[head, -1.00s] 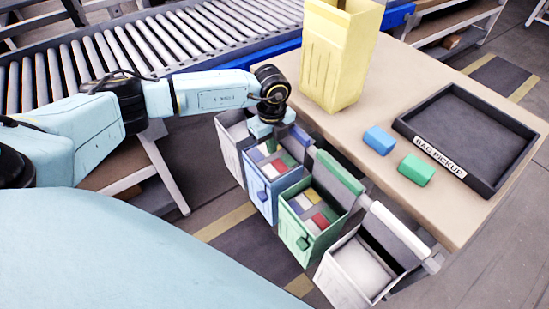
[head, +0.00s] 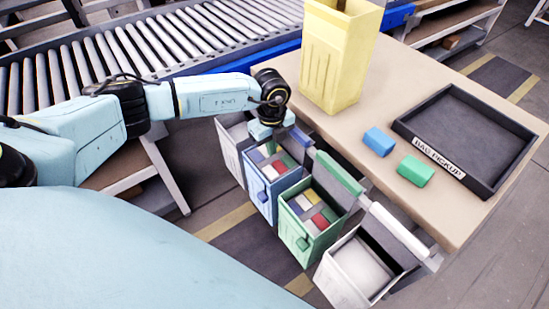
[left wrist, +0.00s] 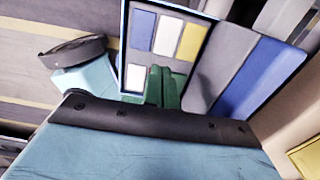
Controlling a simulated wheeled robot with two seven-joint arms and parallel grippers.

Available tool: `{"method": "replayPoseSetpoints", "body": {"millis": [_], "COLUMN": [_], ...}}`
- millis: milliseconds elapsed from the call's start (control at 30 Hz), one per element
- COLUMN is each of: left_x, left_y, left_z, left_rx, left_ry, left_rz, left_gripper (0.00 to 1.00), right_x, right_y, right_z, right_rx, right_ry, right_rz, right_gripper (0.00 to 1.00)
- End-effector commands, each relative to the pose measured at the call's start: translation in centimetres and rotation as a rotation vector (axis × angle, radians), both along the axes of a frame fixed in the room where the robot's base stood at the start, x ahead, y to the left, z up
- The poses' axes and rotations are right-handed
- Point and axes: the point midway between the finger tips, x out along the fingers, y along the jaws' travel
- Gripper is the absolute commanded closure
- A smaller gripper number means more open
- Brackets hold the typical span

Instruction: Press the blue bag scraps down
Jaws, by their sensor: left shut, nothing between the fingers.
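The blue bag bin (head: 262,194) hangs open at the table's side. Its scraps (head: 275,167) are flat pieces in several colours, lying in rows. In the left wrist view, blue, white and yellow scraps (left wrist: 168,35) show inside the bin. My left gripper (left wrist: 163,88) has green fingers, shut and empty, over the near part of the bin's opening. I cannot tell if the fingertips touch the scraps. In the head view, my wrist sits above the back of this bin and hides the fingers. My right gripper is out of view.
A green bin (head: 305,235) with scraps and two pale bins, one at each end (head: 345,280), flank it. On the table are a yellow container (head: 335,60), a blue block (head: 379,142), a green block (head: 415,170) and a black tray (head: 468,125). A roller conveyor (head: 150,50) runs behind.

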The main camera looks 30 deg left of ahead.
Motion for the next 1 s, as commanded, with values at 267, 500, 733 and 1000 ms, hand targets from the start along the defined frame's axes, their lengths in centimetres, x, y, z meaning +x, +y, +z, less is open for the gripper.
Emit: {"method": "replayPoseSetpoints", "body": {"millis": [267, 500, 733, 1000], "left_x": [0.0, 0.0, 0.0, -0.2], "left_y": [0.0, 0.0, 0.0, 0.0], "left_z": [0.0, -0.5, -1.5, -1.8], "left_rx": [0.0, -0.001, -0.001, 0.001], "left_ry": [-0.001, 0.0, 0.0, 0.006], "left_rz": [0.0, 0.0, 0.0, -0.001], "left_gripper": [1.0, 1.0, 1.0, 1.0], "right_x": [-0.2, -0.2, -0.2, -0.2], "right_y": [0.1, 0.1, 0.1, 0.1], "right_z": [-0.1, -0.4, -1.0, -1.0], "right_rx": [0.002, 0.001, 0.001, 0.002], "right_ry": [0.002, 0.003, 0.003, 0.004], "right_rz": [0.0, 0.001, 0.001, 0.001], "right_gripper": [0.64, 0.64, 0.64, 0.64]}}
